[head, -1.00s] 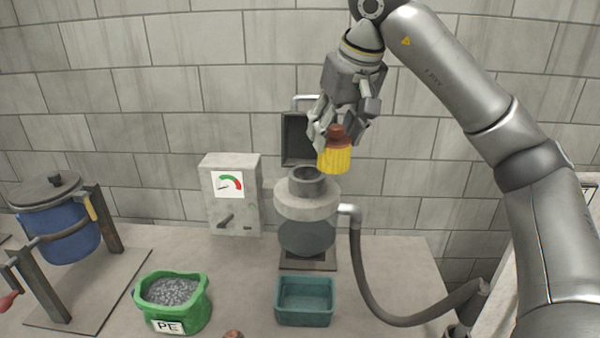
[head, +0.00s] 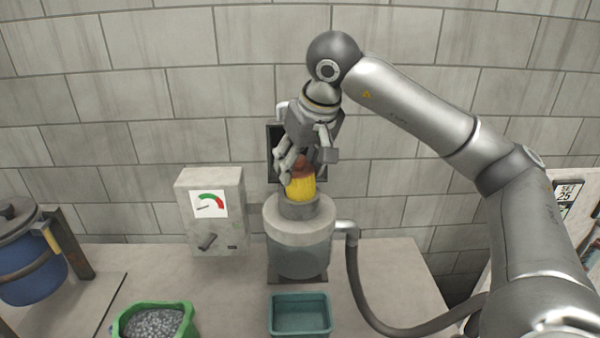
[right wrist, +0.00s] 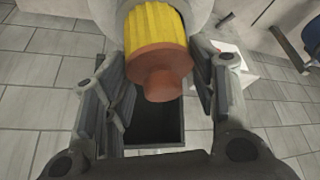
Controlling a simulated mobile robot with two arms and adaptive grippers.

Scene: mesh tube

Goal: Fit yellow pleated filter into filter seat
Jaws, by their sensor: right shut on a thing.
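The yellow pleated filter (head: 301,187) has a red-brown cap. It stands close to upright at the mouth of the filter seat, a grey collar (head: 300,209) on top of a round grey vessel (head: 299,242). The collar hides the filter's lower edge, and I cannot tell how deep it sits. My right gripper (head: 302,168) is shut on the filter from above. In the right wrist view, the yellow pleats (right wrist: 158,35) and the cap (right wrist: 160,75) lie between the fingers. My left gripper is not in view.
A grey gauge box (head: 212,235) stands left of the vessel. A dark open lid (head: 275,150) is behind my gripper. A teal tray (head: 300,315) is in front, a green bag (head: 180,316) at front left. A hose (head: 357,290) runs along the right.

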